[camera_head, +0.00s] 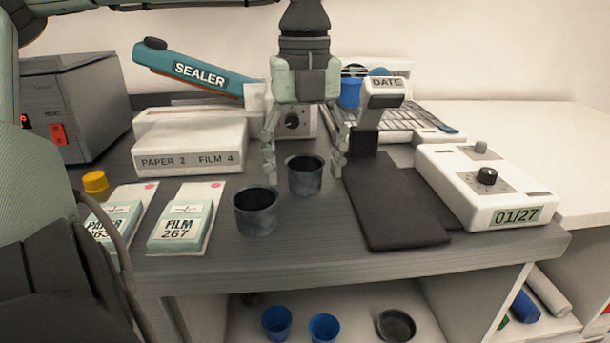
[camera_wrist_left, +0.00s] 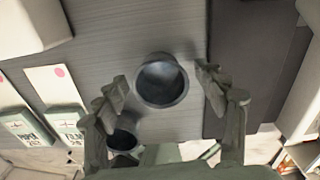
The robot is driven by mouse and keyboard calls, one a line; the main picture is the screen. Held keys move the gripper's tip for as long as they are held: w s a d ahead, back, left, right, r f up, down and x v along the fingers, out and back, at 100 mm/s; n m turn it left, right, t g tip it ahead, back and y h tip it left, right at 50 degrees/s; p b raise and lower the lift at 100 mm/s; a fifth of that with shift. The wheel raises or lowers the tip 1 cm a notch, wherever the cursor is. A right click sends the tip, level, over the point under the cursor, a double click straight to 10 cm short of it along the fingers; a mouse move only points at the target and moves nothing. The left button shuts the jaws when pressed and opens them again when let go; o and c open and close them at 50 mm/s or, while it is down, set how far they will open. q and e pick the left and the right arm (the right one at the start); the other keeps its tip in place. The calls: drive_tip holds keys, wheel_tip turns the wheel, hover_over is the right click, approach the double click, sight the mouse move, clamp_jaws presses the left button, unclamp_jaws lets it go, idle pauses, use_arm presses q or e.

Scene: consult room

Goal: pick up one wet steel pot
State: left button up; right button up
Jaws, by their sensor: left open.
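Two dark grey steel pots stand upright on the grey table. The rear pot (camera_head: 305,180) is below and between the fingers of my left gripper (camera_head: 305,165), which comes down from above, open and empty. In the left wrist view this pot (camera_wrist_left: 162,82) lies between and just beyond the open fingertips (camera_wrist_left: 158,82). The front pot (camera_head: 256,218) stands nearer the table's front edge, to the left. It also shows in the left wrist view (camera_wrist_left: 122,138), partly hidden by the left finger. I cannot tell which pots are wet. My right gripper is not in view.
A dark mat (camera_head: 395,215) and the date device (camera_head: 485,190) lie right. Film (camera_head: 183,222) and paper packs (camera_head: 115,225) lie left. A white box (camera_head: 190,145) and sealer (camera_head: 190,68) are behind. Blue cups (camera_head: 324,327) and a dark bowl (camera_head: 396,325) are on the shelf below.

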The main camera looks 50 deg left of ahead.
use_arm(q)
drive_tip(key=shift+c, duration=0.5)
drive_tip(key=c, duration=1.1)
drive_tip(key=shift+r, duration=0.1)
